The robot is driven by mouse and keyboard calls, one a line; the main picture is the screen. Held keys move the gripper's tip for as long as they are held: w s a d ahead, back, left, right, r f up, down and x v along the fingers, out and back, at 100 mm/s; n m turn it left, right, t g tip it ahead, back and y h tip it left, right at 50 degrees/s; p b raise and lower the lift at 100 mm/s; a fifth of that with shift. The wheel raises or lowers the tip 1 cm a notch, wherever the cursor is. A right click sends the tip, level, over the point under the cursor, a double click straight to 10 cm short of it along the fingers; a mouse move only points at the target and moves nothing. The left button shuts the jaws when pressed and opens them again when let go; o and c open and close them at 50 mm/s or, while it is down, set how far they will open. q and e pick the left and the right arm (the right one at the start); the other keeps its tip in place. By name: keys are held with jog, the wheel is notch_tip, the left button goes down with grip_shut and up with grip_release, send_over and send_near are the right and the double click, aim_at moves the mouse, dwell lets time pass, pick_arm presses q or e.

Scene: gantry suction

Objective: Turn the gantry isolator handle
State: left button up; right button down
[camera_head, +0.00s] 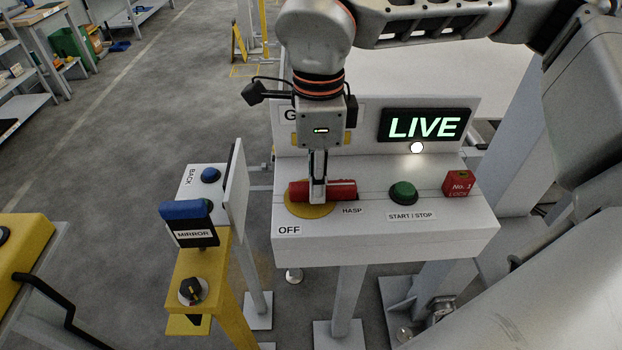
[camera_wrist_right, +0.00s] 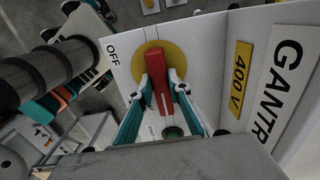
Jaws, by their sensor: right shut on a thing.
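The red isolator handle (camera_head: 340,190) lies across a yellow round plate (camera_head: 312,211) on the grey control box (camera_head: 385,247). In the head view it lies about level, its right end near the HASP label and the OFF label to the lower left. My right gripper (camera_head: 319,192) points down over the handle and is shut on it, hiding part of it. In the right wrist view the handle (camera_wrist_right: 158,78) lies between the two fingers (camera_wrist_right: 163,112). The sign (camera_head: 425,126) on the box reads LIVE in green. My left gripper is not in view.
A green START / STOP button (camera_head: 403,192) and a red lock block (camera_head: 458,184) sit right of the handle. A blue-topped MIRROR post (camera_head: 188,224) and a BACK box with a blue button (camera_head: 211,175) stand close on the left. Open floor lies behind them.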

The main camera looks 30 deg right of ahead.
jog(key=shift+r, duration=0.1)
jog(key=c, duration=1.9)
grip_release()
jog(key=shift+r, duration=0.1)
notch_tip(320, 180, up, 12)
jog(key=shift+f, duration=0.1)
